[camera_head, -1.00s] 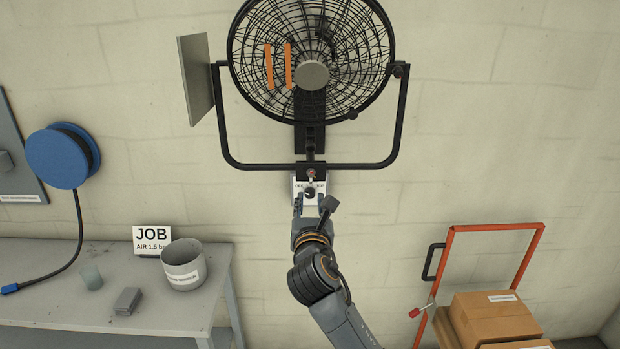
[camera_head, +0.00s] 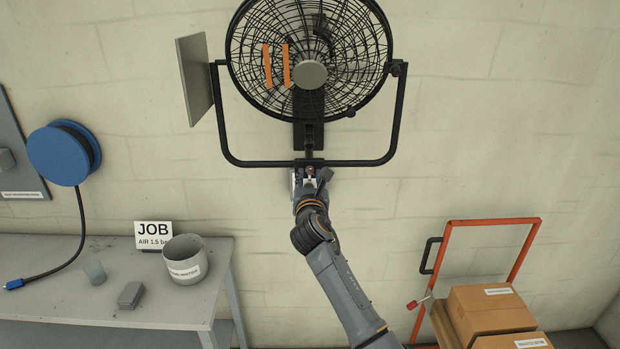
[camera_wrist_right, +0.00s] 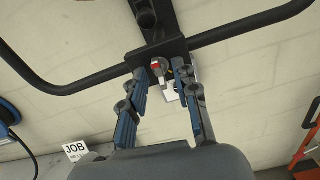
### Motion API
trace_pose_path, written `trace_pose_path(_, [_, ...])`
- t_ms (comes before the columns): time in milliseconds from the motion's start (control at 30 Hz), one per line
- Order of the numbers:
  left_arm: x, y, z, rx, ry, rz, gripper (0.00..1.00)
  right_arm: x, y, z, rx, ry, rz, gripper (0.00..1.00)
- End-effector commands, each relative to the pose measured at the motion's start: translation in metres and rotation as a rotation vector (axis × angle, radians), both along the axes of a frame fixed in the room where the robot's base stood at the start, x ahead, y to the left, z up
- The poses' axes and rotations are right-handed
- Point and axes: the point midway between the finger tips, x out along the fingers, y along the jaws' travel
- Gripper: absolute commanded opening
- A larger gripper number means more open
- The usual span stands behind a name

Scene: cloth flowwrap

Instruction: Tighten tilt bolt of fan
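The black caged fan (camera_head: 310,72) hangs in its U-shaped yoke (camera_head: 255,164) on the wall. A dark knob or bolt (camera_head: 398,68) sits at the yoke's upper right, away from my gripper. My right gripper (camera_head: 310,176) is at the block under the yoke's middle. In the right wrist view, its two fingers (camera_wrist_right: 160,74) are apart, with a small round metal bolt head (camera_wrist_right: 158,68) with a red and white mark between their tips. I cannot tell whether the fingers touch it. My left gripper is not in view.
A pale switch plate (camera_wrist_right: 172,91) lies just behind the fingers. A grey panel (camera_head: 195,80) is left of the fan. A bench (camera_head: 120,312) with a bucket (camera_head: 184,260) stands lower left; a red-framed cart (camera_head: 490,222) with boxes stands lower right. The wall between is clear.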

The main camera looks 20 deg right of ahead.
Motion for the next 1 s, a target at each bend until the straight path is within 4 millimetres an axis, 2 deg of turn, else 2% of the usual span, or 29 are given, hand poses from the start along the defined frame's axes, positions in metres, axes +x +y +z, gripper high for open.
trace_pose_path(33, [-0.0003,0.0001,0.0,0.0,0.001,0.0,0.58,-0.0001,0.0001,-0.0001,0.0,0.0,0.0,0.28])
trace_pose_path(167, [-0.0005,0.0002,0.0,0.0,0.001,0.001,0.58,-0.0002,0.0001,-0.0002,0.0,0.0,0.0,0.02])
trace_pose_path(200, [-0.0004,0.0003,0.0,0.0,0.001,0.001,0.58,-0.0003,0.0001,-0.0002,0.0,0.0,0.0,0.0])
trace_pose_path(667, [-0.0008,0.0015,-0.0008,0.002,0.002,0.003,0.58,-0.0003,-0.0001,-0.0004,0.05,-0.014,0.0,0.0])
trace_pose_path(1000, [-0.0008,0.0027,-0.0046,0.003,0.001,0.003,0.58,-0.0003,-0.0004,-0.0009,0.285,-0.083,-0.001,0.0])
